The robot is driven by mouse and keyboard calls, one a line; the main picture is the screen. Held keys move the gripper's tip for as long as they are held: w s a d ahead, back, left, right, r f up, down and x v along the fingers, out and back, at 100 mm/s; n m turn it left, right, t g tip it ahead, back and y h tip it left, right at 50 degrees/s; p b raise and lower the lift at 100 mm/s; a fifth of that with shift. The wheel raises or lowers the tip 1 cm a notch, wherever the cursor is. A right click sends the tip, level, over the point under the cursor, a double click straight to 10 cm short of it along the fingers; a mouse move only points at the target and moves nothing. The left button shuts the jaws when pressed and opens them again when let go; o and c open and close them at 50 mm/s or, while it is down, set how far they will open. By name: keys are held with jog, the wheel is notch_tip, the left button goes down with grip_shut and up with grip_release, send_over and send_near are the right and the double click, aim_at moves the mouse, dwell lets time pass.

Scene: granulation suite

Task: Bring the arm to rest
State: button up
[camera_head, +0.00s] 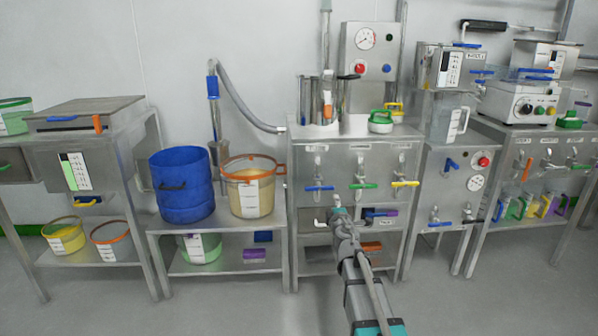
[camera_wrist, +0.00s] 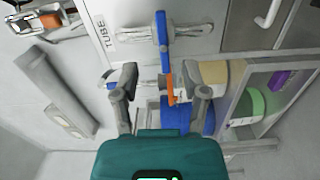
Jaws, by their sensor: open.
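My gripper (camera_wrist: 163,84) shows in the wrist view with its two grey fingers spread apart in front of its teal body. Nothing is held between the fingers. A blue handle with an orange tip shows behind the gap between them; I cannot tell how far off it is. In the head view my arm (camera_head: 358,275) reaches up from the bottom edge, right of centre, toward the lower part of the middle steel cabinet (camera_head: 300,158). I cannot make out the fingers there, nor whether the arm touches the cabinet.
A blue drum (camera_head: 183,185) and a beige-filled tub (camera_head: 250,190) stand on a low bench left of my arm. Blue, green and yellow valve handles stick out from the middle cabinet. Another cabinet (camera_head: 452,165) stands right of it. The floor in front is clear.

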jog(key=s+d+f+m+g+h+p, duration=0.2)
jog(key=s+d+m+g+h+p, duration=0.15)
jog(key=s+m, duration=0.35)
jog(key=s+d+f+m+g+h+p, duration=0.25)
jog(key=s+d+m+g, duration=0.2)
jog(key=s+m, duration=0.25)
jog(key=s+a+f+m+g+y+p, duration=0.1)
jog(key=s+a+f+g+y+p, duration=0.15)
jog(key=s+a+g, duration=0.5)
jog(key=s+a+f+m+g+y+p, duration=0.1)
jog(key=s+a+m+g+y+p, duration=0.2)
jog(key=s, duration=0.8)
notch_tip(320, 180, up, 38)
jog(key=n+y+p, duration=0.1)
jog(key=p, duration=3.5)
jog(key=shift+a+p, duration=0.35)
jog(key=shift+a, duration=0.05)
jog(key=shift+s+d+f+t, duration=0.1)
jog(key=shift+f+t, duration=0.05)
jog(key=shift+t, duration=0.1)
